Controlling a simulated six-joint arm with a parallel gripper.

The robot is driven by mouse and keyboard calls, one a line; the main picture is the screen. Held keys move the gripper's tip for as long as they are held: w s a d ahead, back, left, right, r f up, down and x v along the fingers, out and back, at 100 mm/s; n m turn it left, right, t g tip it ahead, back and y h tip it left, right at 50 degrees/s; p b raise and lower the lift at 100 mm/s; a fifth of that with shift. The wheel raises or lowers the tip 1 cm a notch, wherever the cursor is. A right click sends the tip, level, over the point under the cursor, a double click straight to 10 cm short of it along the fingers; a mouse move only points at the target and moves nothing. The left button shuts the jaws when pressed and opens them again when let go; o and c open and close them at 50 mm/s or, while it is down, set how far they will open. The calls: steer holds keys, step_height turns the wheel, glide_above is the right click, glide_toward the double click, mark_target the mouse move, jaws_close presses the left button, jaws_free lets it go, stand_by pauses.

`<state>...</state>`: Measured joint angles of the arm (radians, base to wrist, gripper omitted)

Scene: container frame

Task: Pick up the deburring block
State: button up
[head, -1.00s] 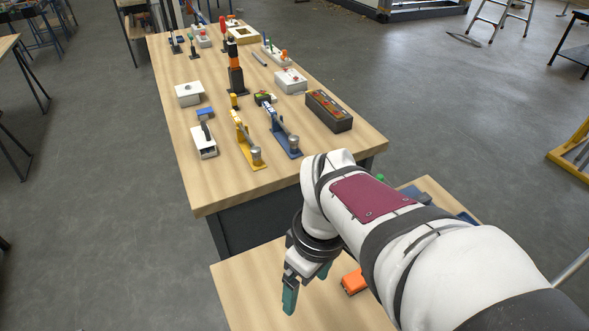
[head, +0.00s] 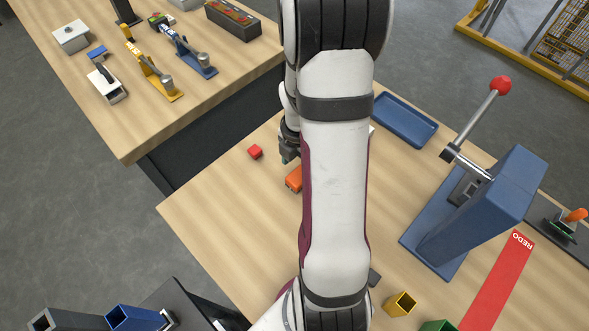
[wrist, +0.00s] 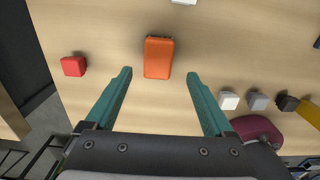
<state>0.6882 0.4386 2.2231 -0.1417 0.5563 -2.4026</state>
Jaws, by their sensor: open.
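The deburring block looks to be the orange block (wrist: 158,57), which lies on the wooden bench. In the head view the orange block (head: 294,178) is partly hidden behind my arm. My gripper (wrist: 159,75) is open, with its two teal fingers apart and nothing between them. In the wrist view the block appears between the finger lines, at and beyond their tips. In the head view my gripper (head: 287,158) is mostly hidden by my arm, just behind the block.
A red cube (wrist: 73,66) lies left of the block. A blue tray (head: 405,119) and a blue lever press (head: 470,205) stand right of my arm.

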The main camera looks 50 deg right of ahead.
steer(key=f, duration=0.5)
steer(key=shift+w+d+f, duration=0.15)
steer(key=shift+d+f, duration=0.15)
steer(key=shift+d, duration=0.05)
jaws_close()
